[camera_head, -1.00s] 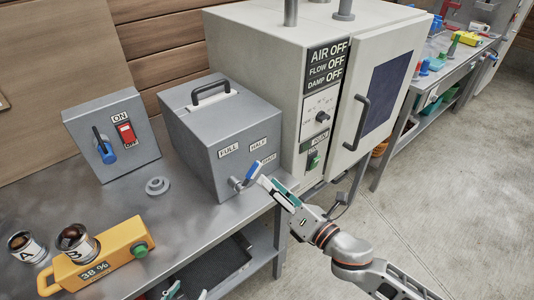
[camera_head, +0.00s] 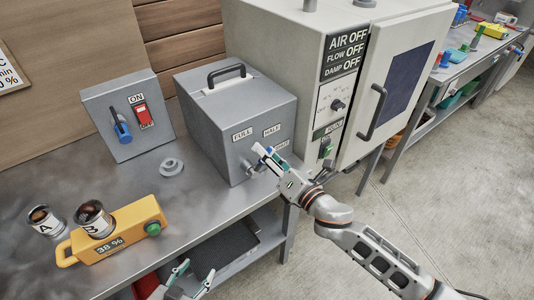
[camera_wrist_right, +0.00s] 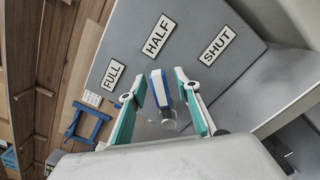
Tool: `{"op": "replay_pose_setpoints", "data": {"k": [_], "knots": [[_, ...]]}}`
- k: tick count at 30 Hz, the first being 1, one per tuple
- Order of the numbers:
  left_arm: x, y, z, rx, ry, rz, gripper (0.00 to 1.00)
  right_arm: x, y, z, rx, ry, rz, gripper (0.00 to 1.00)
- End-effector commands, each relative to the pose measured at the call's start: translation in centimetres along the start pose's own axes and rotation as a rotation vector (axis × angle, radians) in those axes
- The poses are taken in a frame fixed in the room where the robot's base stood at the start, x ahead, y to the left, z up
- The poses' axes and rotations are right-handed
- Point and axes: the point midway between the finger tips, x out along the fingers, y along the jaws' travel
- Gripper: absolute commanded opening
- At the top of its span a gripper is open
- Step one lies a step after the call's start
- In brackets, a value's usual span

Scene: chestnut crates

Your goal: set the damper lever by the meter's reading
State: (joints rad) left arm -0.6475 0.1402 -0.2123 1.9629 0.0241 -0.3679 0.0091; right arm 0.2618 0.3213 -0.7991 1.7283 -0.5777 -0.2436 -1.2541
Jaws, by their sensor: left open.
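The yellow meter (camera_head: 132,224) lies on the bench with 38 % on its display (camera_head: 110,246) and a green button. Cup B (camera_head: 95,220) stands at its top, and cup A (camera_head: 45,222) is to its left. The grey damper box (camera_head: 235,108) carries the labels FULL, HALF and SHUT. Its blue-and-white lever (camera_wrist_right: 158,88) points toward HALF in the right wrist view. My right gripper (camera_wrist_right: 160,96) is open, with one finger on each side of the lever and gaps visible. It also shows in the head view (camera_head: 266,156). My left gripper (camera_head: 196,270) is open and empty at the bench's front edge.
A grey switch box (camera_head: 125,115) with a blue lever and red switch stands at the back left. A grey ring-shaped part (camera_head: 171,167) lies on the bench. The cream cabinet (camera_head: 285,60) on the right reads AIR OFF, FLOW OFF, DAMP OFF. A wall card (camera_head: 10,72) is partly cut off.

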Motion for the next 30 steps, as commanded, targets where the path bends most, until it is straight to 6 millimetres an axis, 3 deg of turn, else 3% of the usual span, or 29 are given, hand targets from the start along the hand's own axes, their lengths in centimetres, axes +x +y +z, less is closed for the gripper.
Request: {"op": "replay_pose_setpoints", "data": {"k": [1, 4, 17, 30], "knots": [[0.0, 0.0, 0.0, 0.0, 0.001, 0.0, 0.48, 0.0, 0.0, 0.0, 0.0, 0.0, 0.0, 0.24], [0.0, 0.0, 0.0, 0.0, 0.001, 0.0, 0.48, 0.0, 0.0, 0.0, 0.0, 0.0, 0.0, 0.0], [0.0, 0.0, -0.1, 0.0, 0.001, 0.0, 0.48, 0.0, -0.4, 0.0, 0.051, -0.001, -0.002, 0.0], [-0.1, 0.0, -0.1, 0.0, -0.001, 0.0, 0.48, -0.1, -2.5, -0.5, 0.371, -0.001, -0.002, 0.0]]}}
